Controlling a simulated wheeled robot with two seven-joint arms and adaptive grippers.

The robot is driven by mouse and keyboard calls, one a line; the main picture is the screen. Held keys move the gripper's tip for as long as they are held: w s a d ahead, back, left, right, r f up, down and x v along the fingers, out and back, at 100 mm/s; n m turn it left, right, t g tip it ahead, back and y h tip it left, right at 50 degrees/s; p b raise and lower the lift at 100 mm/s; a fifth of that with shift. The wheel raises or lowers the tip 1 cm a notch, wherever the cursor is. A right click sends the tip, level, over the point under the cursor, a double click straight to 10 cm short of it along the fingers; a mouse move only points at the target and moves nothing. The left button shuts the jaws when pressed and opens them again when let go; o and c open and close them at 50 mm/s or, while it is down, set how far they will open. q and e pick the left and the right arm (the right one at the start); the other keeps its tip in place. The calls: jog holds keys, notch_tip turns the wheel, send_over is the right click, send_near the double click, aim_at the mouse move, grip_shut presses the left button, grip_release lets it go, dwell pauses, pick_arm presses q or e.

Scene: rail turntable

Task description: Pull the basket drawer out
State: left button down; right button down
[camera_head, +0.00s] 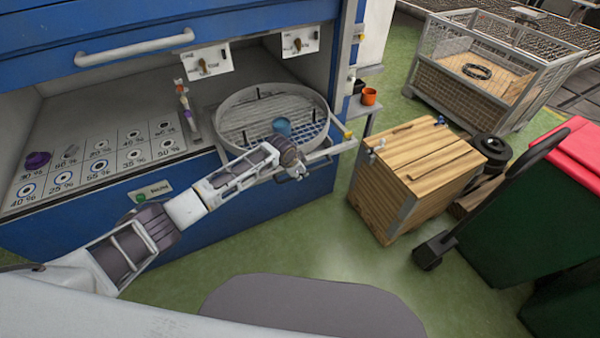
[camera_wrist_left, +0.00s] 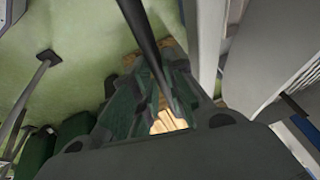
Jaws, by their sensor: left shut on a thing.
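The basket drawer is a round, pale wire-bottomed basket (camera_head: 243,103) in the blue cabinet's open bay, in the head view. A pale front bar (camera_head: 332,150) runs along the basket's near side. My left gripper (camera_head: 298,172) is at this bar, shut on it; my wrist hides part of the contact. In the left wrist view a dark bar (camera_wrist_left: 150,45) runs down between the fingers of my left gripper (camera_wrist_left: 165,105). My right gripper is not in view.
A wooden crate (camera_head: 425,160) stands on the green floor right of the cabinet, with a small shelf holding an orange cup (camera_head: 369,96) behind it. A green bin with a red lid (camera_head: 575,150) is at the right. A panel of marked holes (camera_head: 100,160) lies left of the basket.

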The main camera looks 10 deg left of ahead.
pick_arm(q)
jog(key=c, duration=1.5)
grip_release()
jog(key=shift+o, duration=0.2)
jog(key=shift+r, duration=0.1)
jog(key=shift+s+r, duration=0.1)
jog(key=v, duration=1.1)
jog(key=shift+r, duration=0.25)
jog(key=shift+s, duration=0.2)
